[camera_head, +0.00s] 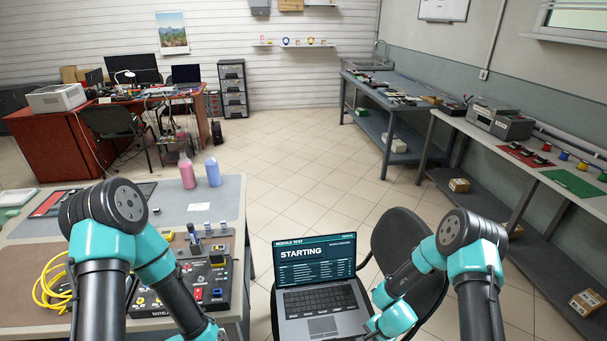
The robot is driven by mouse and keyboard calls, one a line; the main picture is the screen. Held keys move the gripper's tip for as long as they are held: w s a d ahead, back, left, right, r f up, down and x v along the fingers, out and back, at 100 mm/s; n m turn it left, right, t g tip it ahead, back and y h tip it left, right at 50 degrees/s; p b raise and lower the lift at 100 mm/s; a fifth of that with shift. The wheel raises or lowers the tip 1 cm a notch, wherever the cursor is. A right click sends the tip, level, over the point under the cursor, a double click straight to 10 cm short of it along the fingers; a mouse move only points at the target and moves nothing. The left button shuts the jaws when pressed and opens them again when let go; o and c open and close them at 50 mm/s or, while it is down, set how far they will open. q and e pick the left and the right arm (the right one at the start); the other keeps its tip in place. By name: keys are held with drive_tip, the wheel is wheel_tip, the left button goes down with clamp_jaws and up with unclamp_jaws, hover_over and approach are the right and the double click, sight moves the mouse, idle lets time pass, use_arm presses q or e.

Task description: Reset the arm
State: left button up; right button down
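My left arm (115,207) rises from the bottom left, bends at its elbow, and its forearm runs down to the bottom edge over the left table. My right arm (470,238) rises at the bottom right and its forearm runs down and left beside the laptop. Both grippers are below the picture edge and hidden. An open laptop (318,300) stands between the arms; its screen (314,259) reads "STARTING". A black panel with switches and coloured buttons (210,278) lies on the left table, partly behind my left forearm.
A yellow hose coil (52,285) lies on the left table (225,190). A pink bottle (187,171) and a blue bottle (212,171) stand at its back. Shelved benches (540,165) line the right wall. The middle floor is clear.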

drive_tip(key=s+r+n, duration=0.8)
drive_tip(key=s+r, duration=0.2)
drive_tip(key=s, duration=0.6)
drive_tip(key=shift+r, duration=0.2)
